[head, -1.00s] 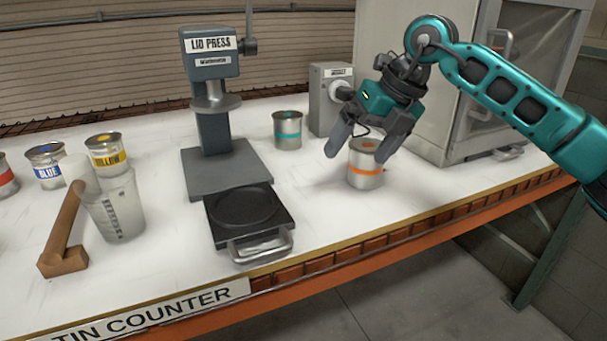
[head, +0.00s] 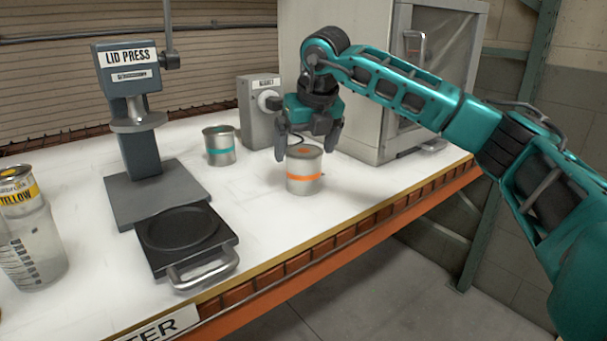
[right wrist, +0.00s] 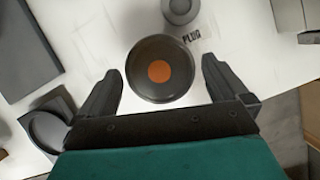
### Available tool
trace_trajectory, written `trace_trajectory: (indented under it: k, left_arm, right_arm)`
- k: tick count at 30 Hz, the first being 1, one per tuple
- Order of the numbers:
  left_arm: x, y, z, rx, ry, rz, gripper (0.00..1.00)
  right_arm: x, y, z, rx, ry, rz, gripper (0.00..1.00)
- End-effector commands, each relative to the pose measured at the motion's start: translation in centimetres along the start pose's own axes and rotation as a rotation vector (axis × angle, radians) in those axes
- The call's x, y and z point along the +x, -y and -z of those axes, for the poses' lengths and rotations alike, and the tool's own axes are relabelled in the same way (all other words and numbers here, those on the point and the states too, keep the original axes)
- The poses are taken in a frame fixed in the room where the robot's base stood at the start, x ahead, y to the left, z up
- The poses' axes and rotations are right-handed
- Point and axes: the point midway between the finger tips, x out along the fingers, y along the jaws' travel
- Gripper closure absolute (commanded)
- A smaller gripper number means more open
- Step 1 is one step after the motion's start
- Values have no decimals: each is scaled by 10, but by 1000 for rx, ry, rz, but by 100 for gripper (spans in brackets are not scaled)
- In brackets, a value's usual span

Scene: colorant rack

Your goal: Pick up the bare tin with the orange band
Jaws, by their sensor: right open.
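The bare tin with the orange band (head: 304,171) stands upright on the white counter, right of the lid press. In the right wrist view its round top with an orange dot (right wrist: 159,70) shows just beyond and between the fingertips. My right gripper (head: 306,148) is open and points down over the tin, one finger to each side. In the right wrist view the right gripper (right wrist: 160,82) holds nothing, and a gap shows between each finger and the tin. My left gripper is not in view.
A tin with a teal band (head: 219,146) stands behind and left. The lid press (head: 137,130) and its black plate with a handle (head: 187,238) are left. A grey machine (head: 259,112) and a large cabinet (head: 352,80) stand behind. The counter's front edge (head: 345,231) is near.

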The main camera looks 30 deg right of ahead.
Motion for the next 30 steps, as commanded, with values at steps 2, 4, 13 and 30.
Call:
trace_trajectory:
  k: [2,4,13,30]
  left_arm:
    - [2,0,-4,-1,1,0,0]
    - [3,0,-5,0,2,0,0]
    - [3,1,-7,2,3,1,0]
    - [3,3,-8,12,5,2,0]
  right_arm:
    - [15,0,2,-1,-4,2,0]
    - [26,0,2,0,-4,2,0]
    - [44,0,1,-1,-2,-1,0]
    - [44,0,2,-1,-2,0,43]
